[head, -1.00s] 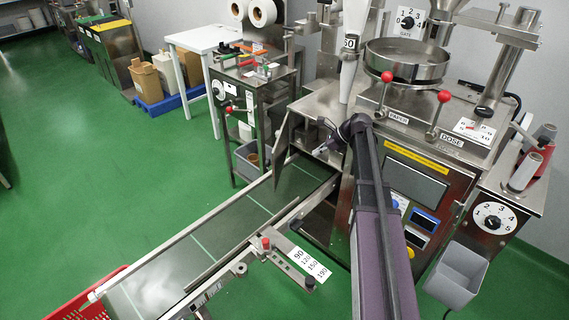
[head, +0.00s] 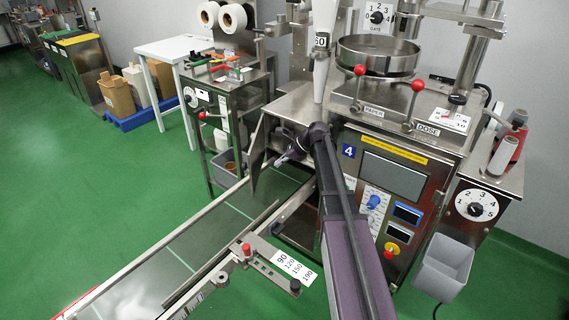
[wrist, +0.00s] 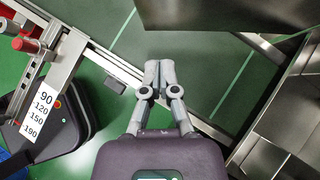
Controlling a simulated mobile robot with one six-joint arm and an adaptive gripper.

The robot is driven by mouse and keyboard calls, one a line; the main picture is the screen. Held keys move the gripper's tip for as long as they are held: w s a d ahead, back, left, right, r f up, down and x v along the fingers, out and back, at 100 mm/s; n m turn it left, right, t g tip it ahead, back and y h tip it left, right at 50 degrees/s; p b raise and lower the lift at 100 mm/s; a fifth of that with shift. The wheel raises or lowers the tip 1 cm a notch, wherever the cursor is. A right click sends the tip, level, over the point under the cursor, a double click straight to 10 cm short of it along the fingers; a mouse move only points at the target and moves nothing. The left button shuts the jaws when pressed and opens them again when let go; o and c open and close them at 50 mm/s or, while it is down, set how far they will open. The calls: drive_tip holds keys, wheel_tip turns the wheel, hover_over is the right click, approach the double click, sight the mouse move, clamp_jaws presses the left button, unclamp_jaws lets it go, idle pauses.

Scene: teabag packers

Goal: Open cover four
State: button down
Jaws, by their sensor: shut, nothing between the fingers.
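The machine marked 4 (head: 348,151) stands at the right in the head view. Its steel cover (head: 259,155) is a hinged panel on the left side and stands swung out from the housing, over the conveyor. My gripper (head: 280,160) is at the opening, between the cover and the housing, partly hidden by my arm. In the wrist view, my gripper (wrist: 159,68) is shut and empty above the conveyor belt. A dark panel (wrist: 225,14) beyond the fingertips looks like the cover; the fingers appear apart from it. Steel housing plates (wrist: 290,125) lie to the right.
The conveyor (head: 190,245) runs to the lower left, with a rail, red knob and number scale (head: 295,267) beside it. A steel stand (head: 225,120) is behind the cover. A grey bin (head: 444,268) hangs at right. Green floor is free at left.

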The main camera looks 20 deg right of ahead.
sight(254, 173)
drive_tip(key=shift+w+a+f+b, duration=0.25)
drive_tip(key=shift+w+a+f, duration=0.1)
drive_tip(key=shift+a, duration=0.6)
drive_tip(key=shift+w+a+f+b, duration=0.25)
drive_tip(key=shift+w+a+f, duration=0.05)
drive_tip(key=shift+a, duration=0.65)
drive_tip(key=shift+w+a+f+b, duration=0.25)
drive_tip(key=shift+w+a+f, duration=0.1)
drive_tip(key=shift+a, duration=0.6)
